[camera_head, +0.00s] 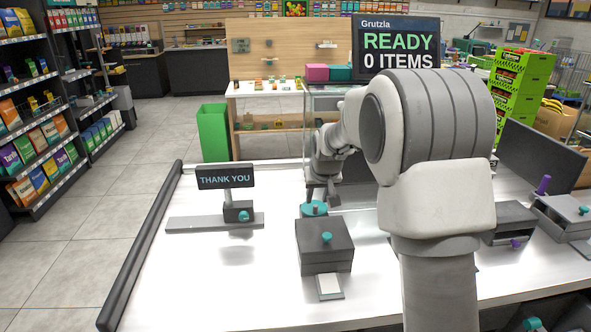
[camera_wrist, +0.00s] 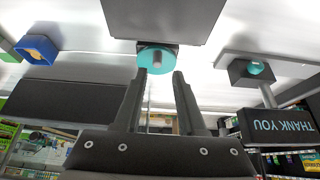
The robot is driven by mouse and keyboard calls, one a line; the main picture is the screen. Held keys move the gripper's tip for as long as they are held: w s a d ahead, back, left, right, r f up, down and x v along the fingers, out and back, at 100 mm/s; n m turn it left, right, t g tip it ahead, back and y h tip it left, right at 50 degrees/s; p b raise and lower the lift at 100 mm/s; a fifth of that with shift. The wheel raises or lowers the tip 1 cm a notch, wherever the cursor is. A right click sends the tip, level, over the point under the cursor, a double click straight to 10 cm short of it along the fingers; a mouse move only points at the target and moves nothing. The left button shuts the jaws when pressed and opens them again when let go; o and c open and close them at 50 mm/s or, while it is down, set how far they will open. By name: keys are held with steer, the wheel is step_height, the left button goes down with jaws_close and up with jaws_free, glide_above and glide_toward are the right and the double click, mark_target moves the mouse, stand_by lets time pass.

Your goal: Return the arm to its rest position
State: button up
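My arm reaches out over the white counter (camera_head: 270,280). My gripper (camera_head: 319,195) is at its far end, partly hidden by its own links, close to a teal round top (camera_head: 313,208) behind a dark grey box. In the wrist view my gripper (camera_wrist: 160,72) shows two dark fingers spread apart with a gap between them. The teal round piece (camera_wrist: 156,57) with its grey knob shows beyond the fingertips, and nothing is clearly held. Whether a finger touches it I cannot tell.
The dark grey box (camera_head: 325,247) with a teal knob stands just in front of the gripper. A THANK YOU sign (camera_head: 226,177) stands to the left, a READY 0 ITEMS screen (camera_head: 398,47) behind. Grey boxes (camera_head: 509,222) stand right. The counter's left part is mostly clear.

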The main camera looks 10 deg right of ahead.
steer(key=s+r, duration=0.6)
steer(key=s, duration=0.4)
steer(key=s+r, duration=0.7)
steer(key=s, duration=0.2)
steer(key=s+f, duration=0.1)
steer(key=s, duration=1.8)
steer(key=shift+d+f, duration=0.25)
